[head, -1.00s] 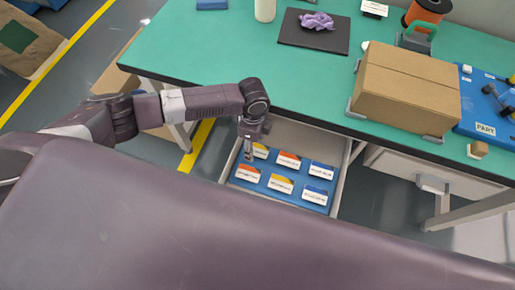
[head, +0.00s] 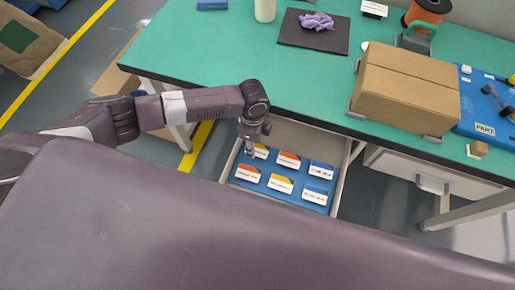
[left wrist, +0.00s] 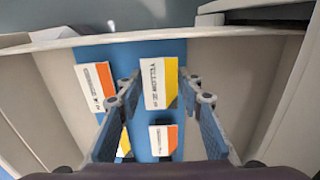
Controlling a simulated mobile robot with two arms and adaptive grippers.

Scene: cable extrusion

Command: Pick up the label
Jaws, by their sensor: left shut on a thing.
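Several white labels with coloured corners lie on the blue bottom of an open drawer (head: 333,198). My left gripper (left wrist: 160,90) is at the drawer's far left corner, shut on a white label with a yellow corner (left wrist: 156,83). This label also shows beside the fingers in the head view (head: 262,152). In the left wrist view, an orange-cornered label (left wrist: 94,84) lies left of the fingers and another (left wrist: 163,140) lies nearer. I cannot tell whether the held label is clear of the drawer bottom. My right gripper is in neither view.
The green table (head: 215,60) stands over the drawer, its front edge close behind my left wrist. A cardboard box (head: 405,90) sits on the table's right part. A black mat (head: 293,38) with a purple cloth (head: 317,21) lies farther back.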

